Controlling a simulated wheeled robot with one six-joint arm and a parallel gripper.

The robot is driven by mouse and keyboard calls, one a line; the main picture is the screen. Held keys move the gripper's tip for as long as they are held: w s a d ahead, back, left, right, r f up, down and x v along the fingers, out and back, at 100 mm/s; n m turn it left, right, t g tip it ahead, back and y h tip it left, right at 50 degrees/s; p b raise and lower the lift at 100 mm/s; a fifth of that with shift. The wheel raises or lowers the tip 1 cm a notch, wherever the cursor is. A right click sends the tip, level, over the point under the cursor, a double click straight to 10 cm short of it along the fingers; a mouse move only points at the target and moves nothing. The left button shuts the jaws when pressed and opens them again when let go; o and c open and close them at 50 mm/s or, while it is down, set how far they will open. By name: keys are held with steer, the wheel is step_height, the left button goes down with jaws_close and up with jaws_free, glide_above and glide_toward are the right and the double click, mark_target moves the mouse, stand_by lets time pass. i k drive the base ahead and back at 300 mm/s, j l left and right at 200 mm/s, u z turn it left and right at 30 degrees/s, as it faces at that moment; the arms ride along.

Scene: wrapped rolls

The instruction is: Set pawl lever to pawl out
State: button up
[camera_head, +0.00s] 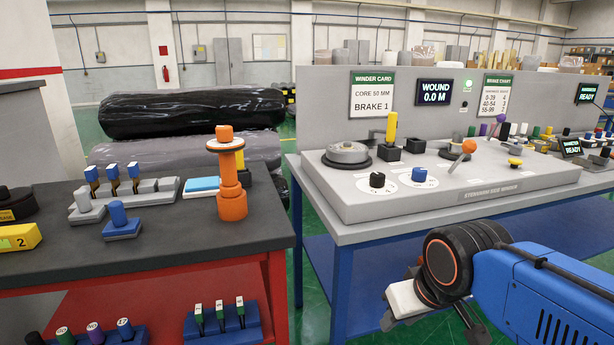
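The grey winder console (400,205) stands on a blue-legged bench at right. It carries a lever with an orange ball knob (469,146), tilted over a pale round plate. A yellow upright handle (391,126) stands in a dark base beside a round metal hub (347,152). A purple-knobbed lever (500,118) is farther right. No readable label shows which one is the pawl lever, so I cannot tell its setting. My gripper (440,318) hangs at the lower right, in front of the bench and below the console top. It touches no lever; its fingers are partly hidden by my wrist.
A black knob (377,180) and a blue knob (419,174) sit on white dials near the console's front. At left, a dark-topped red bench (140,250) holds an orange post (231,185) and blue-handled blocks. A gap of green floor separates the benches.

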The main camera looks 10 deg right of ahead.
mark_target(501, 118)
steer(key=l, duration=0.7)
steer(key=l+u, duration=0.15)
steer(key=l, duration=1.25)
steer(key=l+u, duration=0.15)
steer(key=l, duration=0.55)
steer(key=k+l, duration=0.1)
steer(key=l, duration=0.6)
steer(key=l+u, duration=0.15)
steer(key=l, duration=0.55)
steer(key=k+l, duration=0.15)
steer(key=l, duration=0.55)
steer(key=l+u, duration=0.1)
steer(key=l, duration=0.95)
